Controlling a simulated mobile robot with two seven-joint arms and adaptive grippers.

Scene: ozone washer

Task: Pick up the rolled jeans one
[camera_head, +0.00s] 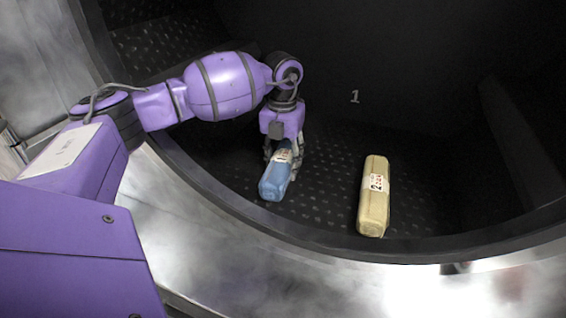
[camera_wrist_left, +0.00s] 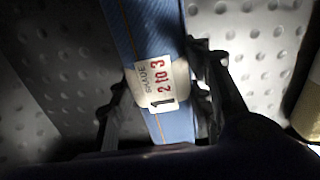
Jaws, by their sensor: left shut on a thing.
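A rolled pair of blue jeans (camera_head: 273,186) with a white label lies inside the dark drum, left of centre. My left gripper (camera_head: 282,160) reaches down from above and is shut on the jeans roll, one finger on each side near the label. In the left wrist view the blue roll (camera_wrist_left: 150,35) runs between the two fingers, and its label reads "SHADE 1 2 to 3". I cannot tell whether the roll is touching the drum floor. My right gripper is not in view.
A beige roll (camera_head: 373,200) with a label lies to the right on the drum's dimpled floor, apart from the jeans. The drum's round metal rim (camera_head: 330,250) curves across the front. Dimpled floor between the two rolls is clear. A "1" marks the dark back wall.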

